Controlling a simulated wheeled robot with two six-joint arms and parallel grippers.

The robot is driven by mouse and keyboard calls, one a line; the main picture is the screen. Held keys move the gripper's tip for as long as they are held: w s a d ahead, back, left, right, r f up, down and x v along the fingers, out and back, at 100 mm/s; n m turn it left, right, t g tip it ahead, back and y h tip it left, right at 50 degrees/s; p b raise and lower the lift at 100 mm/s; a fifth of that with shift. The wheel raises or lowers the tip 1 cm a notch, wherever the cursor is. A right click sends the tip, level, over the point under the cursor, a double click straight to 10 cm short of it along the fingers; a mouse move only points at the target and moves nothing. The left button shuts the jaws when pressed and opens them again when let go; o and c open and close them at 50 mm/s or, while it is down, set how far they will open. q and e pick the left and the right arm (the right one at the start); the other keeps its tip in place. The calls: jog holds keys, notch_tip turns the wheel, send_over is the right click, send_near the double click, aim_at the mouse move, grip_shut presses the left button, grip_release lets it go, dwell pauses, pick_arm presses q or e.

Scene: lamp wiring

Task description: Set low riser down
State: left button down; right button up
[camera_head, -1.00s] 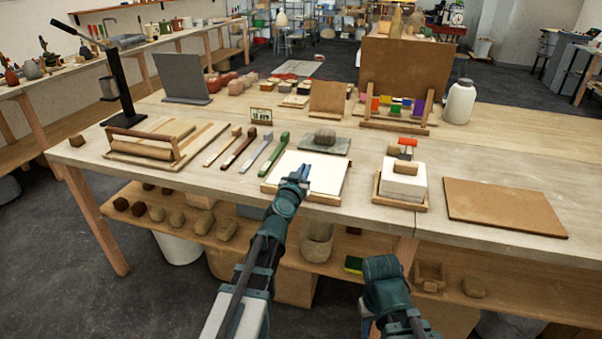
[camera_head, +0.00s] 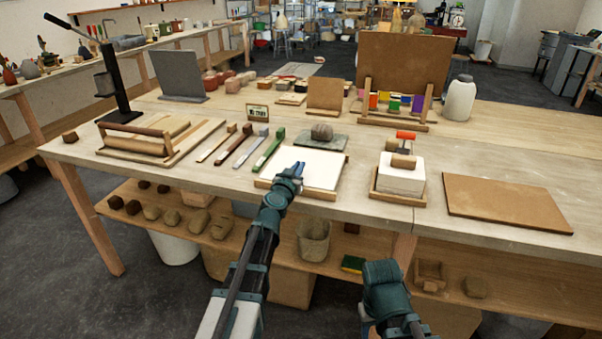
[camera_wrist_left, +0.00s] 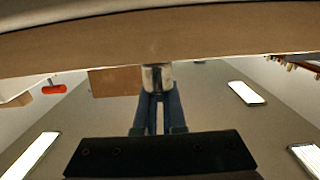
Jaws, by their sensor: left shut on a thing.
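My left gripper (camera_head: 298,167) is over the front part of a white-topped slab with a wooden base (camera_head: 322,166). In the left wrist view its two blue fingers (camera_wrist_left: 158,100) are shut on a small pale piece (camera_wrist_left: 157,76), whose far end meets a brown band along the top. I cannot tell whether this piece is the low riser, or whether it touches the slab; the gripper hides it in the head view. Only a folded part of my right arm shows at the bottom; its gripper is out of view.
A white block on a wooden tray (camera_head: 375,194) stands to the right, with a red-handled tool (camera_head: 406,135) behind. A brown board (camera_head: 505,203) lies farther right. Several long tools (camera_head: 235,146) lie left of the slab. A grey slab with a lump (camera_head: 322,133) is behind.

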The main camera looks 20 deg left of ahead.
pick_arm(q)
jog(key=shift+a+r, duration=0.1)
jog(key=shift+a, duration=0.05)
jog(key=shift+f, duration=0.2)
jog(key=c, duration=1)
grip_release()
jog(key=shift+r, duration=0.15)
jog(key=shift+r, duration=0.15)
jog(key=s, duration=1.2)
jog(key=shift+a+r+p, duration=0.15)
jog(key=shift+r+p, duration=0.1)
jog(key=shift+p, duration=0.1)
